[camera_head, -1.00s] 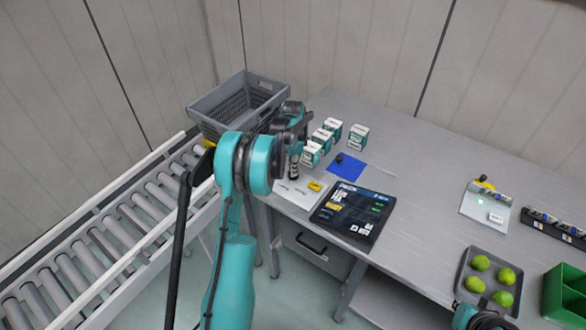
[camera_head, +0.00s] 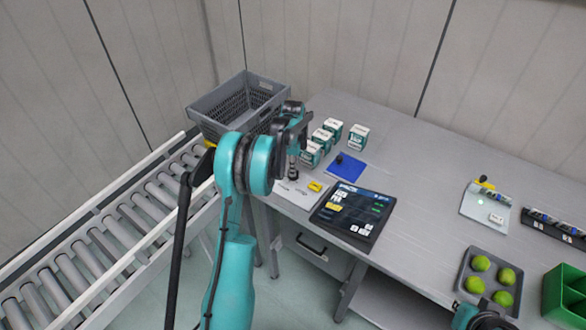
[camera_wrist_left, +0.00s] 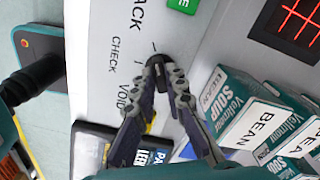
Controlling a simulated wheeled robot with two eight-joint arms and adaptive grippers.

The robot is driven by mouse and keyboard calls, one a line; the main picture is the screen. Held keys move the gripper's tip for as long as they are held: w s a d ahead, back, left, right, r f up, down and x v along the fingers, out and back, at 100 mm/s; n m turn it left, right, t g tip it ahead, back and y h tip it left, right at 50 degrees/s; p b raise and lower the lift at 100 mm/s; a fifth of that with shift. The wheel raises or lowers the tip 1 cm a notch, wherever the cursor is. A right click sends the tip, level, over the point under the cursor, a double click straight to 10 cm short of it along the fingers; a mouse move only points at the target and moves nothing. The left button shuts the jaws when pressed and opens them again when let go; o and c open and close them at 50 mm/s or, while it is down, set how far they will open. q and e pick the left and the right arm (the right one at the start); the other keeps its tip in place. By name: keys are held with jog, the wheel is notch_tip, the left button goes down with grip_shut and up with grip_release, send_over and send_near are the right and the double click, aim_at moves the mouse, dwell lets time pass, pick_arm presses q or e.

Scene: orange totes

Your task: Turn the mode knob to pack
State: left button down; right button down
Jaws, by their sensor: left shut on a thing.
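The mode knob (camera_wrist_left: 157,64) is a small dark knob on a pale panel (camera_wrist_left: 98,40) printed with CHECK, VOID and a word cut off to "ACK". My left gripper (camera_wrist_left: 157,72) is shut on the knob, and its fingers cover most of it. Which mark the knob points at is hard to tell. In the head view, my left gripper (camera_head: 293,174) reaches down over the panel (camera_head: 290,196) at the table's left end. The knob is hidden there. My right gripper is out of view; only part of my right arm shows at the bottom edge.
White-and-teal soup boxes (camera_head: 331,127) stand close behind the gripper. A grey crate (camera_head: 203,113) stands behind on the left, near the roller conveyor (camera_head: 100,236). The table's middle is clear.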

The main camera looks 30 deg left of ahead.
pick_arm(q)
jog(key=c, duration=1.6)
grip_release()
jog(key=shift+o, duration=0.2)
notch_tip(320, 180, up, 12)
